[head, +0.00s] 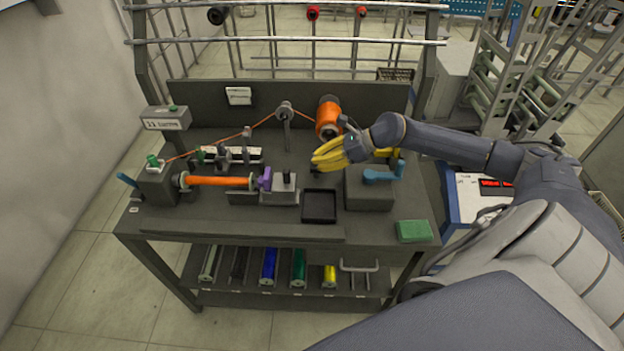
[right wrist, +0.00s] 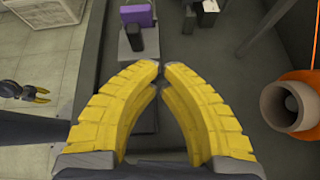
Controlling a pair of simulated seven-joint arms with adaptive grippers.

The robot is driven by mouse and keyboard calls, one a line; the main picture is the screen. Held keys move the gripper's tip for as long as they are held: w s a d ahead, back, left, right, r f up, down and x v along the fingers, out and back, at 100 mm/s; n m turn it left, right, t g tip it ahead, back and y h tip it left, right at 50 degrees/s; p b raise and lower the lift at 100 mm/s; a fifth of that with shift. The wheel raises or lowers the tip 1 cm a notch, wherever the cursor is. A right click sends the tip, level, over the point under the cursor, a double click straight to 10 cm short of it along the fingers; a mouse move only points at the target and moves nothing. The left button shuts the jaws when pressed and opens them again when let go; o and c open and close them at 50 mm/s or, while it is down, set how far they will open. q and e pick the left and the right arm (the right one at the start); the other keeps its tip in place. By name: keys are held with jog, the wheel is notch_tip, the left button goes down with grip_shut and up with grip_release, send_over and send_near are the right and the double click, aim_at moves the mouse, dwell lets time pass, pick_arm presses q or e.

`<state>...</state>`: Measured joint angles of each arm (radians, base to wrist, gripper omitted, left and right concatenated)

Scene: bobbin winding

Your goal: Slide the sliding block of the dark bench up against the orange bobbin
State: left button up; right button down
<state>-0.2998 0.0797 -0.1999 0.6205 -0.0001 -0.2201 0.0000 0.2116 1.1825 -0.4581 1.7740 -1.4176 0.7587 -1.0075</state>
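The orange bobbin (head: 220,181) lies level at the left of the dark bench (head: 190,231). The sliding block (head: 279,197) stands at its right end, with a purple piece (head: 265,179) facing the bobbin. Whether the purple piece touches the bobbin I cannot tell. In the right wrist view the block's dark knob (right wrist: 134,37) and the purple piece (right wrist: 135,13) show ahead of the fingertips. My right gripper (head: 317,160) is above the bench, right of the block and apart from it. Its yellow fingertips nearly meet (right wrist: 161,67), with nothing between. My left gripper (right wrist: 38,95) shows small at the left of the wrist view.
A black tray (head: 319,206) lies right of the block. A grey box with a blue handle (head: 380,176) stands right of it. An orange supply spool (head: 328,117) sits behind my right gripper, its thread running left over a guide wheel (head: 285,109). A green pad (head: 414,231) lies front right.

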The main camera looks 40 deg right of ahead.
aim_at(293, 178)
jog(key=s+d+f+n+g+h, duration=0.2)
jog(key=s+d, duration=0.2)
jog(key=d, duration=0.1)
jog(key=x, duration=0.9)
jog(key=shift+w+a+f, duration=0.1)
jog(key=shift+w+a, duration=0.05)
jog(key=shift+a, duration=0.05)
jog(key=shift+w+a, duration=0.65)
jog(key=shift+a, duration=0.15)
jog(key=shift+w+a, duration=0.5)
jog(key=shift+a, duration=0.15)
jog(key=w+a, duration=0.2)
jog(key=a, duration=0.1)
jog(key=shift+w+a, duration=0.15)
jog(key=shift+w, duration=0.1)
jog(key=shift+r, duration=0.25)
